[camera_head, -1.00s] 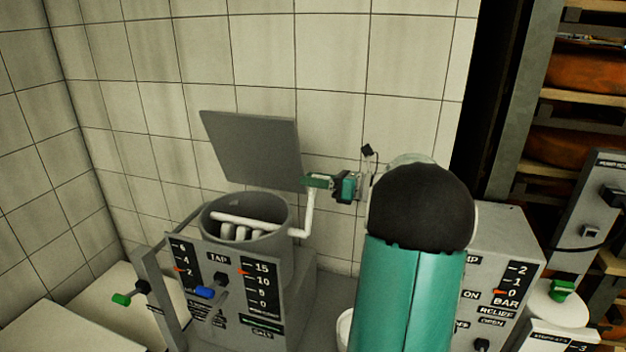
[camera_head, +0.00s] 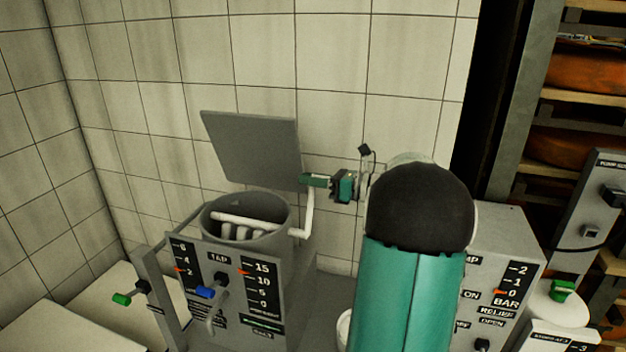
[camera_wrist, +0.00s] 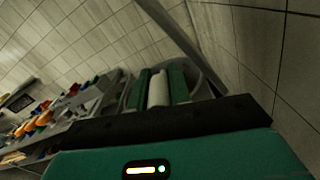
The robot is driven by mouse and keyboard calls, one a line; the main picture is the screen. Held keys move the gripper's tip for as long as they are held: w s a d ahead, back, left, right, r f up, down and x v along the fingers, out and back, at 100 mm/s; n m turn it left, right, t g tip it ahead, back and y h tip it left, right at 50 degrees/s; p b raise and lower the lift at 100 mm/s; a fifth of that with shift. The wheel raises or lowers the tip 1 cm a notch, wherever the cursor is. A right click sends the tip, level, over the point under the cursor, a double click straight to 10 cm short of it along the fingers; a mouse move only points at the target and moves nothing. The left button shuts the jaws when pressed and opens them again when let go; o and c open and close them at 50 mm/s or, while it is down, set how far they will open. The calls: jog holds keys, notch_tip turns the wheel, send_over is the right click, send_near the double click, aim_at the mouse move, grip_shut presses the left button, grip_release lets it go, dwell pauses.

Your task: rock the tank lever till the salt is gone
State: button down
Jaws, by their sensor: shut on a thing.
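The grey tank (camera_head: 283,243) stands with its lid (camera_head: 252,148) tilted up against the tiled wall. A white lever (camera_head: 307,222) comes out of its right side and bends upward. White paddle bars (camera_head: 240,222) show inside the tank; I cannot make out salt there. My gripper (camera_head: 312,181) is at the top of the lever, right of the lid. In the wrist view, the green fingers of my gripper (camera_wrist: 158,90) are shut on the lever's white grip (camera_wrist: 158,88), one on each side. The lower part of the grip is hidden by the gripper body.
A green-handled valve (camera_head: 122,299) is at the left. A grey pump box (camera_head: 505,240) stands at the right, near shelves with orange cheese wheels (camera_head: 580,70).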

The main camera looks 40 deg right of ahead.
jog(key=shift+s+a+r+n, duration=0.25)
jog(key=shift+s+a+n, duration=0.05)
jog(key=shift+a+n, duration=0.2)
jog(key=s+a+f+n, duration=0.1)
jog(key=s+a+n, duration=0.3)
jog(key=a+n, duration=0.3)
jog(key=shift+s+a, duration=0.3)
jog(key=shift+a, duration=0.65)
jog(key=c, duration=1.3)
grip_release()
jog(key=shift+s, duration=0.1)
jog(key=v, duration=1.3)
jog(key=shift+s+d, duration=0.2)
jog(key=shift+s, duration=0.05)
